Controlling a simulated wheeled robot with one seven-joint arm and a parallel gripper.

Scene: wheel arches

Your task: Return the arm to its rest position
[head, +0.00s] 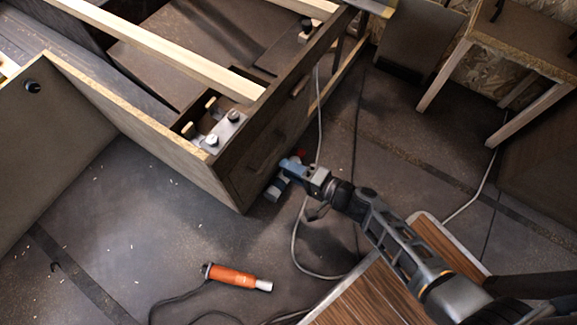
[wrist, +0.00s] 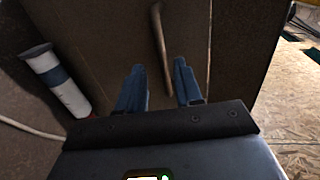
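My arm reaches from the lower right of the head view toward the dark cabinet front. My gripper (head: 291,166) is low beside that front, near the floor. In the wrist view my gripper (wrist: 159,75) shows two blue fingers standing apart, with nothing held between them. A bar handle (wrist: 160,40) on the dark panel shows beyond and between the fingers; I cannot tell whether they touch it. A white cylinder with a blue band (wrist: 57,82) lies tilted left of the fingers.
The cabinet (head: 262,160) stands close to my gripper. An orange tool (head: 235,278) with a cable lies on the floor. A wood-slatted surface (head: 375,297) lies below my arm. A wooden table (head: 520,45) stands at upper right. The floor at lower left is mostly clear.

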